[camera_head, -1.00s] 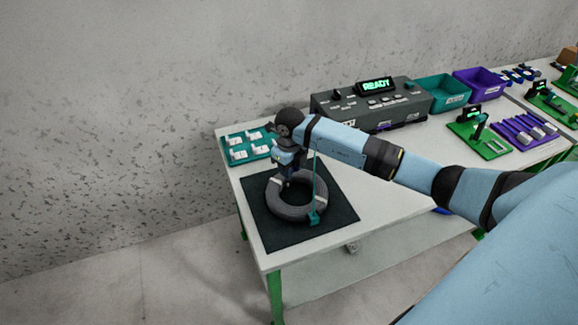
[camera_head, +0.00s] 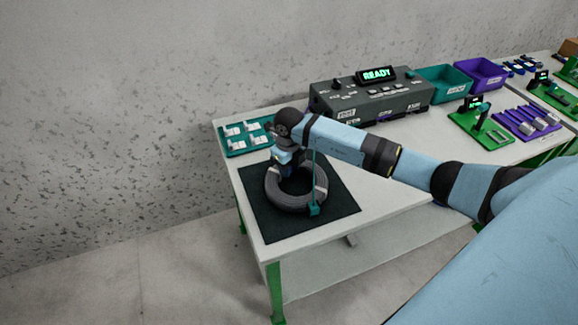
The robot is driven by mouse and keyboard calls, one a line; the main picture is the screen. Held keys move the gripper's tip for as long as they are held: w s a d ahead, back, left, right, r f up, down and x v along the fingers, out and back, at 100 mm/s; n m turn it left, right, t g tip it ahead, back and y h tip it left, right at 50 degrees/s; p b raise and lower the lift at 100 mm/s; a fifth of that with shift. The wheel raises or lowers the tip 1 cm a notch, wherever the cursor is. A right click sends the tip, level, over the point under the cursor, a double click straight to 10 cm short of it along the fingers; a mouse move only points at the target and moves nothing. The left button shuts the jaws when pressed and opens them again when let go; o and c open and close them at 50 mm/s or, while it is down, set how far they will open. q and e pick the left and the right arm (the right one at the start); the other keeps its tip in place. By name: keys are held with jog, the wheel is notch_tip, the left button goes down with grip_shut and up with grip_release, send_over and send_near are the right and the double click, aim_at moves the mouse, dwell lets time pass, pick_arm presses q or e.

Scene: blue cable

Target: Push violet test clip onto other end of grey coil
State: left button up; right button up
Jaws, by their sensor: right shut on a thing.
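The grey coil (camera_head: 290,203) lies flat on a dark mat (camera_head: 335,210) near the table's left end. A teal clip (camera_head: 313,209) sits at the coil's front right, with a teal cable (camera_head: 315,165) rising from it behind or beside my arm. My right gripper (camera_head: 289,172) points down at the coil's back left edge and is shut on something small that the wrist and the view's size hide. The violet test clip cannot be made out. My left gripper is not in view.
A teal tray with white parts (camera_head: 233,138) lies behind the mat. A grey tester (camera_head: 372,98) reading READY stands at the back. Teal (camera_head: 440,84) and violet (camera_head: 480,72) bins and a green fixture (camera_head: 482,128) stand right.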

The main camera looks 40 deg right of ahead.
jog(key=shift+f+b, duration=0.7)
jog(key=shift+f, duration=0.35)
dwell(2.1)
jog(key=o, duration=1.2)
jog(key=shift+r+p, duration=2.25)
jog(key=shift+r, duration=1.3)
